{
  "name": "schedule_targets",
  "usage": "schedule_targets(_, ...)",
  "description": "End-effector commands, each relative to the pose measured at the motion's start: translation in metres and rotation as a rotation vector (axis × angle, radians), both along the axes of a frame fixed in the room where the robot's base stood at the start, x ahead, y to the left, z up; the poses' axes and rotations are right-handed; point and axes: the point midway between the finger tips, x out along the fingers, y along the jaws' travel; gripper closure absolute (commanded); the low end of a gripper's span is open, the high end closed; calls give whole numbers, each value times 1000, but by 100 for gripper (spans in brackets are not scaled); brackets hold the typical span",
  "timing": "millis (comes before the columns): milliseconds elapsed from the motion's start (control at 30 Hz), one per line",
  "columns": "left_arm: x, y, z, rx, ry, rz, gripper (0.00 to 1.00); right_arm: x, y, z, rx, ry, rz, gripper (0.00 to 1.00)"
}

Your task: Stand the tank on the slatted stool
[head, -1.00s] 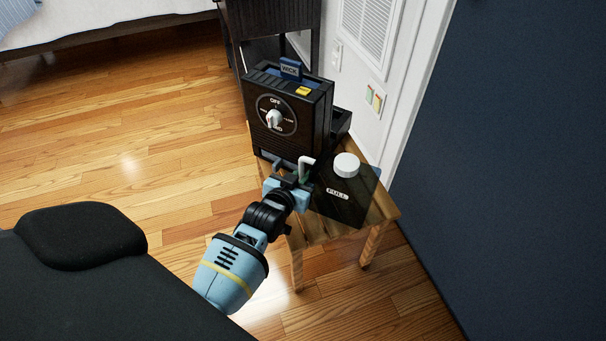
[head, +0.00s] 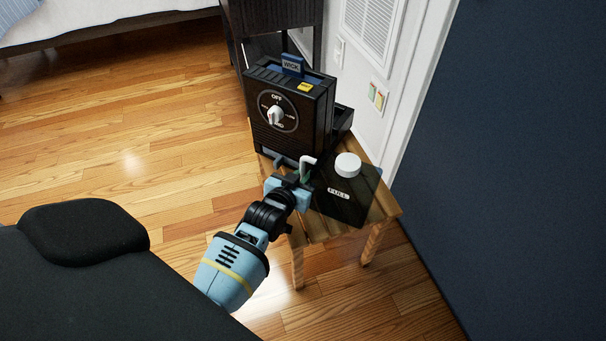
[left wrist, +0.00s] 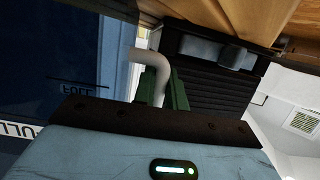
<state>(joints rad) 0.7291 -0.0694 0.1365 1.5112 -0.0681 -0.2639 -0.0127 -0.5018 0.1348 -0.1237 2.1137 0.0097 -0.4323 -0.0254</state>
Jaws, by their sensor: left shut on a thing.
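The tank is a dark see-through box with a white round cap and a FULL label (head: 350,205). In the head view it is at the front of the slatted wooden stool (head: 317,229), over its top; I cannot tell whether its base touches the slats. My left gripper (head: 303,178) is shut on the tank's white bent handle, at the tank's left side. In the left wrist view the white handle (left wrist: 154,64) passes between green finger pads, with the dark blue tank (left wrist: 50,70) beside it. My right gripper is not in view.
A black humidifier-like unit (head: 285,115) with a dial and a blue WICK tab stands behind the tank on the stool. A white wall with a vent (head: 370,28) and a dark blue panel (head: 510,150) are close on the right. Open wood floor (head: 120,150) lies left.

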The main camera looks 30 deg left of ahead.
Motion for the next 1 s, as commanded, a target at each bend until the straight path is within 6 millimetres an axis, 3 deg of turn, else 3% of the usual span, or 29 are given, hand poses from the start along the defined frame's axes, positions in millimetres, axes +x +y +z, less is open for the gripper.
schedule_targets(133,1,0,-1,-2,-3,1,100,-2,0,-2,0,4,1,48)
schedule_targets(167,1,0,-1,-1,-4,1,84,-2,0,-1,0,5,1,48)
schedule_targets(333,1,0,-1,-1,-2,0,62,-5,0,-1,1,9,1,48)
schedule_targets(667,-5,-1,-2,1,3,0,62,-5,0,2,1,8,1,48)
schedule_targets(1000,-50,-6,15,0,-1,0,62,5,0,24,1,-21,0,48)
